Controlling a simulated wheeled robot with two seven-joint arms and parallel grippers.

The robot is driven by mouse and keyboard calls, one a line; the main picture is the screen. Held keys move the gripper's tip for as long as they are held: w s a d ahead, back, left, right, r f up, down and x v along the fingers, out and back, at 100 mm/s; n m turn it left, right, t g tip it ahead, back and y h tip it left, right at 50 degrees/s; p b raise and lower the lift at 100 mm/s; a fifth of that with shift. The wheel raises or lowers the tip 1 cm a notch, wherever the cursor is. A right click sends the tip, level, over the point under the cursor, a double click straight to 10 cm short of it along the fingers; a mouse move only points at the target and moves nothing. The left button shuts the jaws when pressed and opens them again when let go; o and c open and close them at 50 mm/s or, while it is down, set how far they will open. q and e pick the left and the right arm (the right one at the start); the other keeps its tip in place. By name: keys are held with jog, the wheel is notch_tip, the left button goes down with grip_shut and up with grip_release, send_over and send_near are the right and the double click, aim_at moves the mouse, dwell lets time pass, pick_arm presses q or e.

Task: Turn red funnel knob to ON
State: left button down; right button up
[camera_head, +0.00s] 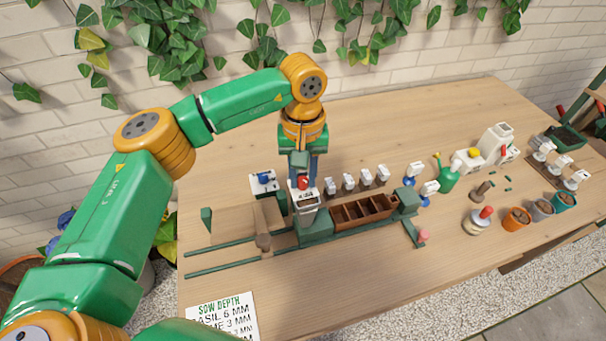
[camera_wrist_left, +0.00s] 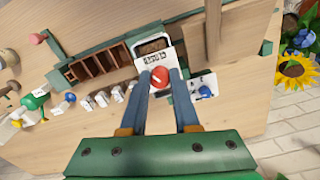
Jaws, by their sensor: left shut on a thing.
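The red funnel knob (camera_head: 303,182) sits on the front of a small white funnel box (camera_head: 307,205) with brown material in its top. In the left wrist view the red knob (camera_wrist_left: 160,77) is round with a pale line across it. My left gripper (camera_head: 302,174) points down at it from above. In the wrist view the two fingers of my left gripper (camera_wrist_left: 160,82) stand on either side of the knob, shut on it. The marks on the white box (camera_wrist_left: 152,58) beside the knob are too small to read. My right gripper is in neither view.
A brown divided tray (camera_head: 362,212) on a green rail stands right of the funnel. A blue knob (camera_head: 264,178) on a white base is at its left. Several white-tagged items, a white dispenser (camera_head: 497,140) and pots (camera_head: 516,219) stand farther right. The front table is mostly clear.

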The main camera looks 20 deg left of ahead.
pick_arm(q)
jog(key=shift+n, duration=0.3)
jog(key=shift+n+b, duration=0.55)
jog(key=shift+n, duration=0.45)
jog(key=n, duration=0.2)
jog(key=shift+n+b, duration=0.3)
jog(key=shift+b, duration=0.05)
jog(key=n, duration=0.3)
jog(key=shift+n+b, duration=0.3)
jog(key=shift+b, duration=0.05)
jog(key=shift+w+n, duration=0.1)
jog(key=shift+n, duration=1.3)
jog(key=c, duration=0.6)
grip_release()
jog(key=shift+c, duration=0.2)
